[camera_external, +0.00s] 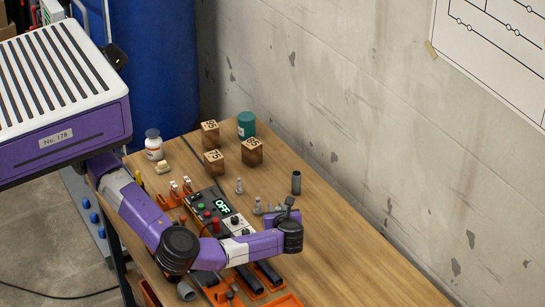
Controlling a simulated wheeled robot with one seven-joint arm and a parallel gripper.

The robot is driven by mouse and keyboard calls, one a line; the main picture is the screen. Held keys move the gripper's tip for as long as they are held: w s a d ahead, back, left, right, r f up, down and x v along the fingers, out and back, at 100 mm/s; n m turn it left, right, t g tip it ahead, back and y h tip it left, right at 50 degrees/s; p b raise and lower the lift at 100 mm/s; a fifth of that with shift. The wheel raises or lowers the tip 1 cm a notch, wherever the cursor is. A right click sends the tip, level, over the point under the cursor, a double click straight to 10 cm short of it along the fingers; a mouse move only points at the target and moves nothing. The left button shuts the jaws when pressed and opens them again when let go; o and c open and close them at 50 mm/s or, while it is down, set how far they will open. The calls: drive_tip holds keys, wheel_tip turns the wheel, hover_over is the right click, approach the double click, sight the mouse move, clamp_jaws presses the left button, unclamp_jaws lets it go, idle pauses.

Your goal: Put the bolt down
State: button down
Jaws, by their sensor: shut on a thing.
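My arm reaches over the wooden table, and my gripper (278,217) is low at its end, near the middle of the table. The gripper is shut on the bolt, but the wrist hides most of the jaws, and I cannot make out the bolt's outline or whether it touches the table. Small grey metal pieces (259,207), bolt-like in shape, show just left of the gripper. Another grey bolt-like piece (239,186) stands upright farther back on the bare wood.
A dark upright pipe (296,183) stands close behind the gripper. Wooden blocks (252,152), a teal can (246,125) and a white bottle (153,145) stand at the back. The table's right side is clear.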

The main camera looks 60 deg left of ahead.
drive_tip(key=shift+f, duration=2.35)
drive_tip(key=shift+f, duration=0.15)
drive_tip(key=c, duration=1.3)
unclamp_jaws()
drive_tip(key=b+v, duration=0.2)
drive_tip(key=v, duration=0.9)
drive_tip(key=shift+s+d, duration=0.1)
drive_tip(key=shift+d, duration=0.15)
drive_tip(key=shift+s+d+r, duration=0.1)
drive_tip(key=shift+d+r, duration=0.1)
drive_tip(key=shift+r, duration=0.1)
